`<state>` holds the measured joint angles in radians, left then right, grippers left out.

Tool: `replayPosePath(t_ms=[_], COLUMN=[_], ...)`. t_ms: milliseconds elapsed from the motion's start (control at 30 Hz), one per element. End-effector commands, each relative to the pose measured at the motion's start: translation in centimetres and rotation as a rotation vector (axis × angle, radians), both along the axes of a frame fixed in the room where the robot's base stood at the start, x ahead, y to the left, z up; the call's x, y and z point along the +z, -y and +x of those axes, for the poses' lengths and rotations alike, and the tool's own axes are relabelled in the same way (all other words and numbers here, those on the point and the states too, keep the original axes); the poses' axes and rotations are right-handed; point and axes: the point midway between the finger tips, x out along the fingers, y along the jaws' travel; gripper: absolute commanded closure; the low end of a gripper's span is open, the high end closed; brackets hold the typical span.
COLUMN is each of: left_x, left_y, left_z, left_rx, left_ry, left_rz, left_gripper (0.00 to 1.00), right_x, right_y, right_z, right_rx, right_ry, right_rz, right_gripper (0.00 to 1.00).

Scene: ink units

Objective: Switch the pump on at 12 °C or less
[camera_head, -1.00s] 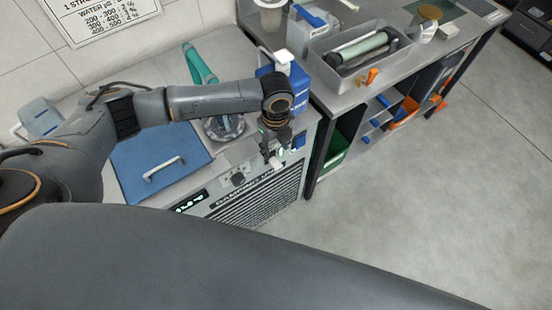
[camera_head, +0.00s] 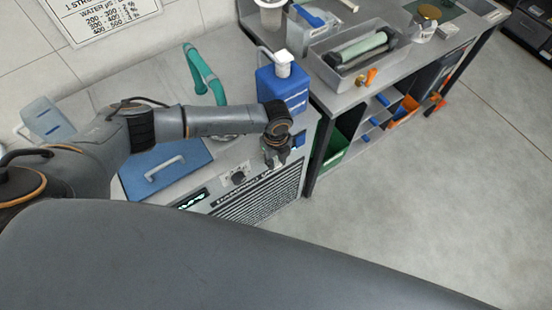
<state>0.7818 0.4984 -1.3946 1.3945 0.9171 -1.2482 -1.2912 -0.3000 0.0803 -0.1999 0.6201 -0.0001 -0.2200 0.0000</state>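The chiller unit has a dark display (camera_head: 191,199) with lit greenish digits too small to read. A dark knob (camera_head: 238,178) sits on its front panel to the right of the display, above a slatted grille (camera_head: 252,202). My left gripper (camera_head: 273,163) points down at the right part of this panel. It covers whatever is behind it, so the pump switch is not seen, and contact cannot be told. Its fingers are small and dark, and I cannot tell whether they are open or shut. My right gripper is not in view.
A blue lid (camera_head: 160,171) with a pale handle lies on the unit. A teal hose (camera_head: 203,73) and a blue canister (camera_head: 283,87) stand behind my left arm. A bench with a grey tray (camera_head: 330,75) is at right. The floor (camera_head: 430,190) is clear.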

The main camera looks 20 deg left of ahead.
Motion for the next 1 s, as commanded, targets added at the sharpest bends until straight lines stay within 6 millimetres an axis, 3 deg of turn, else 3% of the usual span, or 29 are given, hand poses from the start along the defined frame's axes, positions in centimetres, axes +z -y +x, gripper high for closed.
replayPosePath(t_ms=[100,767,800,900,1000], left_x=[0.0,0.5,0.5,0.5,0.5], left_y=[0.0,-0.4,-0.4,-0.4,-0.4], left_z=[0.0,0.4,0.4,0.4,0.4], left_rx=[0.000,0.001,0.001,0.001,0.001], left_ry=[-0.001,-0.095,-0.095,-0.094,-0.094], left_rz=[0.001,-0.121,-0.121,-0.121,-0.121], left_gripper=[1.00,1.00,0.70,0.53,0.53], right_x=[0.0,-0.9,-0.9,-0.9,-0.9], right_y=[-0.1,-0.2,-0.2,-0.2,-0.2], right_z=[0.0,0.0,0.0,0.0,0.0], right_rx=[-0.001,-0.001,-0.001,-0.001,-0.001], right_ry=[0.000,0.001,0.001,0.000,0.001], right_rz=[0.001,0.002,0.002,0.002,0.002], right_gripper=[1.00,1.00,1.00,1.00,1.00])
